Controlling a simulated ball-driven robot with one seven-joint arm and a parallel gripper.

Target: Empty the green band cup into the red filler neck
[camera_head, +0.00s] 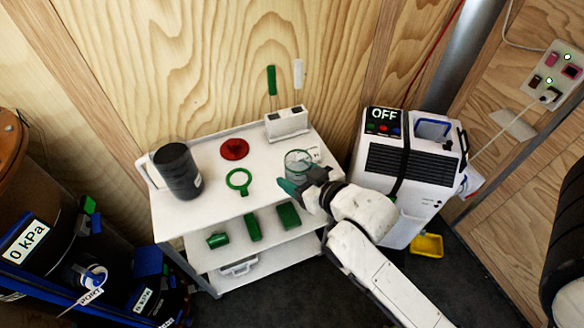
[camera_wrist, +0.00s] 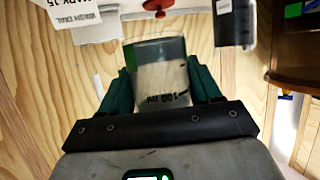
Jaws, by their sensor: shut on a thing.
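The green band cup (camera_head: 297,160) is a clear beaker at the right of the white cart's top in the head view. It also shows in the wrist view (camera_wrist: 160,78), with a "100 ml" mark and a dark green band. My gripper (camera_head: 302,184) is shut on the cup, with a teal finger on each side in the wrist view (camera_wrist: 160,95). I cannot tell whether the cup touches the cart, or what it contains. A red round piece (camera_head: 234,149), which looks like the red filler neck, is on the cart top to the cup's left; red also shows in the wrist view (camera_wrist: 158,6).
A green ring with a handle (camera_head: 239,181) and a black cylinder (camera_head: 178,171) are left on the cart (camera_head: 217,211). A white machine marked OFF (camera_head: 404,165) is close on the right.

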